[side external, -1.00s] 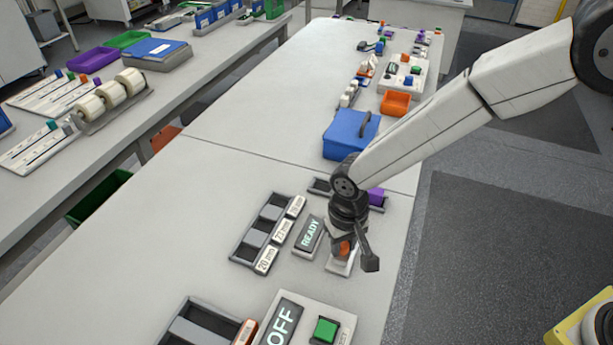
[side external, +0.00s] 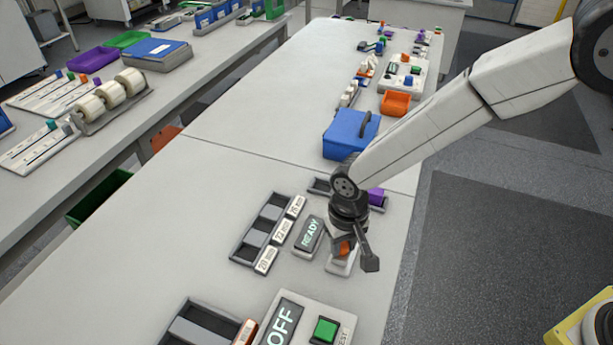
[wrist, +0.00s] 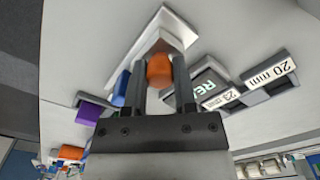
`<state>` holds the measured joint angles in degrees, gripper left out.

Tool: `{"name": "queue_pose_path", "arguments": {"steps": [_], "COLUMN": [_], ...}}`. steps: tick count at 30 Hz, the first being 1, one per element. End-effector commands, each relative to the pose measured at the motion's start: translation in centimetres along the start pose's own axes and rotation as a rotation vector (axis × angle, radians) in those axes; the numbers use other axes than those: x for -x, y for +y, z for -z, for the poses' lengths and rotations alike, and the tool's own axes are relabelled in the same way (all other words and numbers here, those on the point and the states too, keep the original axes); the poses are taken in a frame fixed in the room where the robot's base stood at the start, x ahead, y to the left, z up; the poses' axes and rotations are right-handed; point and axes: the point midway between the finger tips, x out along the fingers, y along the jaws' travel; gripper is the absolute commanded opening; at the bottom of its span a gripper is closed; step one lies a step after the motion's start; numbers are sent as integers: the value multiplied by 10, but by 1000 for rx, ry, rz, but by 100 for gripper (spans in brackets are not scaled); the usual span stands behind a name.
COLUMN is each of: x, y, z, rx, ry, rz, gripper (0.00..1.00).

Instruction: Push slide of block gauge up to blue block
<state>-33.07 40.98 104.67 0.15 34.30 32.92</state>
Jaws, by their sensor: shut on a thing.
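My gripper (wrist: 161,62) is shut on an orange piece (wrist: 159,72), which sits on the pale block gauge (wrist: 158,22); this looks like the slide's grip. In the side view my gripper (side external: 346,246) points down over the gauge's pale base (side external: 339,266), and a bit of orange shows beside the fingers. The blue block (wrist: 121,88) lies to the left of my fingers in the wrist view, partly covered by a finger. Its gap to the slide is hard to judge. In the side view my arm hides the blue block.
A READY display (side external: 310,235) stands close left of my gripper. Beyond it is a dark tray (side external: 241,252) with labelled compartments. A purple block (side external: 376,197) lies behind my wrist, and a blue box (side external: 350,135) stands farther back. An OFF panel with a green button (side external: 326,329) is in front.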

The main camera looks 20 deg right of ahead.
Motion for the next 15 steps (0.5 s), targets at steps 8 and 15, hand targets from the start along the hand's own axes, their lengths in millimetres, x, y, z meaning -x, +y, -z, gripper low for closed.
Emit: {"name": "queue_pose_path", "arguments": {"steps": [8, 15], "x": [1, 1], "y": [-1, 13], "z": [0, 14], "rx": [0, -3], "ry": [1, 1], "rz": [2, 0], "gripper": [0, 0]}}
